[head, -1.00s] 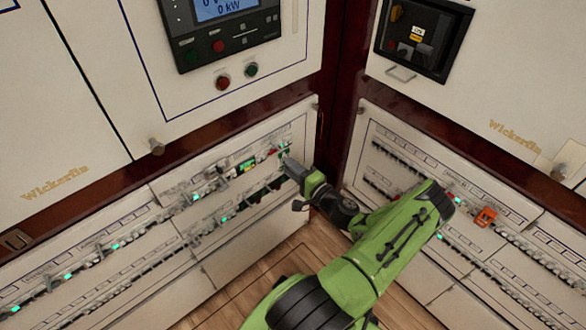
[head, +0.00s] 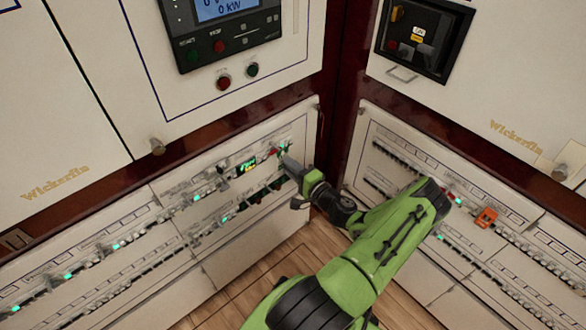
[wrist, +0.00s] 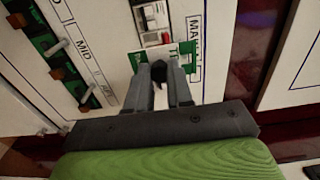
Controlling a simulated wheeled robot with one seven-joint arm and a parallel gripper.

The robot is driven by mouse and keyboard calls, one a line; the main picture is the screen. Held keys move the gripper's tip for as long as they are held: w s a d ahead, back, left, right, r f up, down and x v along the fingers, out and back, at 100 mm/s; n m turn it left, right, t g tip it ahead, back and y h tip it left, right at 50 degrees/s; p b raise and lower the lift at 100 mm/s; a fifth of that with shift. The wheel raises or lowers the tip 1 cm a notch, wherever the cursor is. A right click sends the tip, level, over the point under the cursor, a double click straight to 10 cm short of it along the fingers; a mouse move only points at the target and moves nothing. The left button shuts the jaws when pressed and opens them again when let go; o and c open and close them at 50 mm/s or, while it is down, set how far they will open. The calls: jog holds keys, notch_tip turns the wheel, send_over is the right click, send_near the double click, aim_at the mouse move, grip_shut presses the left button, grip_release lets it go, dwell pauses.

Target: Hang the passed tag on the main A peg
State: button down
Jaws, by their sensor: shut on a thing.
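My gripper (wrist: 159,88) points at the panel, its two fingers shut on a small black part. A green tag (wrist: 187,58) with a white edge and partly readable lettering shows behind the fingertips, on both sides of them. It seems to be the passed tag that I hold. The fingers cover its middle, and I cannot tell whether it touches the panel. The main A peg is not clearly visible. A main breaker with a red part (wrist: 154,38) is just above the tag, beside "MAIN" lettering. In the head view my gripper (head: 286,161) is at the left panel's right end.
In the head view, the right panel (head: 500,190) meets the left one at a dark red corner post. An orange device (head: 486,217) sits on the right panel.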

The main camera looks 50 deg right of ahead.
jog(key=shift+x, duration=0.75)
jog(key=c, duration=0.9)
grip_release()
jog(key=p+v, duration=0.3)
jog(key=v, duration=1.2)
jog(key=shift+s, duration=0.3)
